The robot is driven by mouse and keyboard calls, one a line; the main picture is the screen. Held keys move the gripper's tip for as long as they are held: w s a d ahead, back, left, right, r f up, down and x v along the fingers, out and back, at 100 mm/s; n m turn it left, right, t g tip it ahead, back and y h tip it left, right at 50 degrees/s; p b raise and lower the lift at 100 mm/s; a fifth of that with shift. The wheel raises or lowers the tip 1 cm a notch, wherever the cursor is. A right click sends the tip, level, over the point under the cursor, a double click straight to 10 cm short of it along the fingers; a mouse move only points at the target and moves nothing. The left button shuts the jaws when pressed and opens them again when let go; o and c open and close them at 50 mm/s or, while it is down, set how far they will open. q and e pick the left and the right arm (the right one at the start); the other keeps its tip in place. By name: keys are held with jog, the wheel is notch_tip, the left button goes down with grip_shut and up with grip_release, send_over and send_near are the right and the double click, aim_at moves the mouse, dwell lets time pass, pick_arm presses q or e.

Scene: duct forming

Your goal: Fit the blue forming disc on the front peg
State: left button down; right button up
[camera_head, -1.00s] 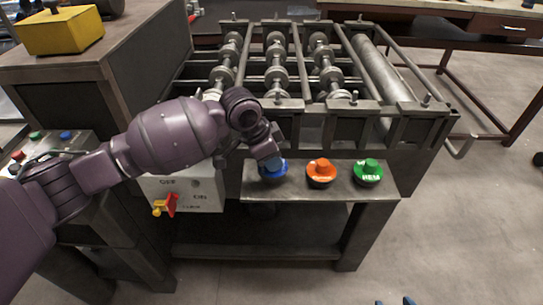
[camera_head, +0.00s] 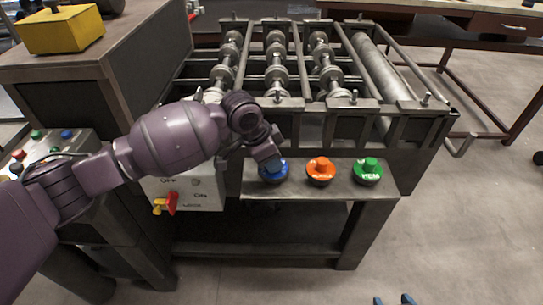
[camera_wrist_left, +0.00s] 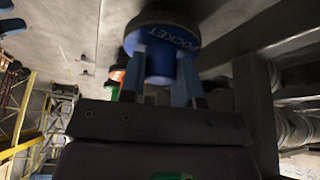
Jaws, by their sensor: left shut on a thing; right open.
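The blue forming disc (camera_head: 272,173) is at the left end of the front shelf, partly hidden by my left gripper. My left gripper (camera_head: 272,162) reaches down from above and is shut on its knob. In the left wrist view, the blue disc (camera_wrist_left: 163,33) shows the word POCKET, with the fingers (camera_wrist_left: 163,70) around its narrower part. I cannot tell whether the disc touches the shelf. Short upright pegs stand on the machine's front rail, one (camera_head: 354,97) bare; I cannot tell which is the front peg. My right gripper (camera_head: 393,300) is open at the bottom edge, only fingertips showing.
An orange disc (camera_head: 320,172) and a green disc (camera_head: 368,172) stand to the right on the shelf (camera_head: 300,189). A switch box (camera_head: 190,192) with a red and yellow handle is to the left. Rollers and rails (camera_head: 280,70) fill the machine top.

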jog(key=shift+d, duration=0.2)
pick_arm(q)
jog(key=c, duration=0.8)
grip_release()
jog(key=shift+c, duration=0.2)
jog(key=o, duration=0.5)
jog(key=shift+f, duration=0.15)
jog(key=shift+r, duration=0.25)
jog(key=shift+r+p, duration=1.35)
jog(key=shift+r, duration=0.8)
jog(key=shift+r+p, duration=1.45)
jog(key=shift+r, duration=0.75)
pick_arm(e)
notch_tip(320, 180, up, 8)
jog(key=w+t, duration=0.1)
jog(key=w, duration=0.1)
jog(key=shift+r, duration=0.2)
pick_arm(q)
jog(key=shift+f, duration=0.1)
pick_arm(e)
jog(key=shift+a, duration=0.1)
